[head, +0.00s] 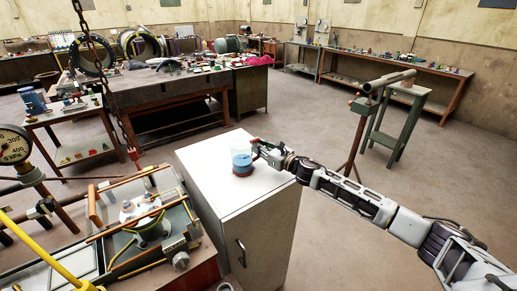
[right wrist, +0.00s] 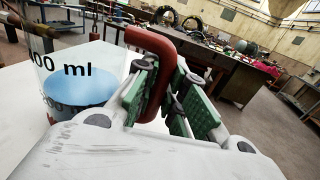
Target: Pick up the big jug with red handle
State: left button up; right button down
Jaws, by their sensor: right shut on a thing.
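The big jug (head: 241,162) is clear, with blue liquid inside and a red handle. There the red handle (right wrist: 160,45) passes between the green-padded fingers of my right gripper (right wrist: 172,100). My left gripper is not in view.
A bench with a machine and pipes (head: 150,225) stands left of the cabinet. A chain (head: 115,100) hangs at the left. A pipe stand (head: 360,110) and a small table (head: 400,120) stand at the right. The floor right of the cabinet is open.

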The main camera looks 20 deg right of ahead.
jog(key=shift+r+p, duration=0.8)
jog(key=shift+r, duration=3.85)
jog(key=shift+r, duration=0.1)
